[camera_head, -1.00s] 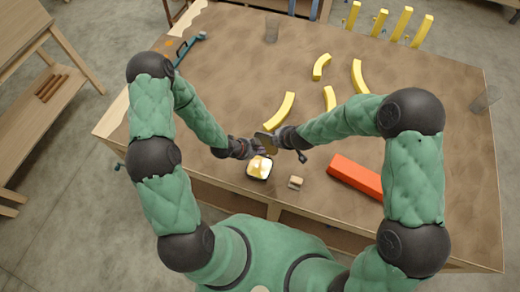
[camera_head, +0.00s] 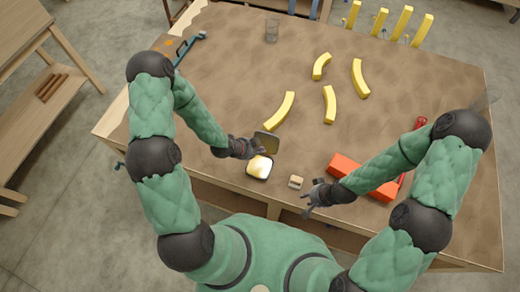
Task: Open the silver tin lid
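The tin (camera_head: 259,169) sits near the table's front edge, with pale yellow contents showing inside. Its grey-brown lid (camera_head: 267,142) stands raised at the tin's far side, so the tin is open. My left gripper (camera_head: 257,151) is at the tin's far left edge, close to the lid; its fingers are too small to tell whether they grip. My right gripper (camera_head: 306,203) is apart from the tin, to its right near the front edge. Its fingers look spread and empty.
A small tan block (camera_head: 296,182) lies between the tin and my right gripper. A red-orange block (camera_head: 362,178) lies under my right forearm. Several curved yellow pieces (camera_head: 330,104) lie farther back.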

